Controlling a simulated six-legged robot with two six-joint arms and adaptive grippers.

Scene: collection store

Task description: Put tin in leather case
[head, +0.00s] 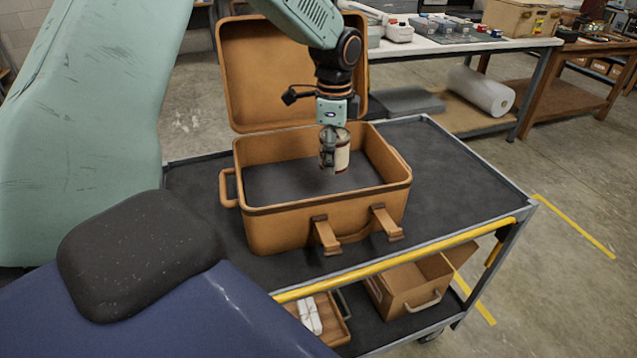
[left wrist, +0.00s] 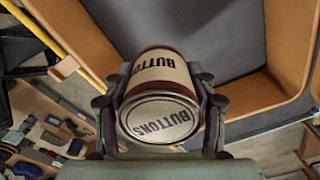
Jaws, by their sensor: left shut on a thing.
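The leather case (head: 277,228) is tan and stands open on a cart, its lid (head: 240,80) raised at the back. Its dark-lined inside looks empty. My left gripper (head: 329,150) points down over the case opening and is shut on the tin (head: 341,158). The tin is a cream and dark red cylinder; in the left wrist view the tin (left wrist: 160,110) reads "BUTTONS" on its side and end, with a finger on each side. It appears held above the case floor, within the walls as seen from the head. My right gripper is not in view.
The cart's dark top (head: 460,185) has free room right of the case. A yellow bar (head: 400,261) runs along its front edge. A cardboard box (head: 410,285) sits on the lower shelf. A workbench (head: 460,45) with several items stands behind.

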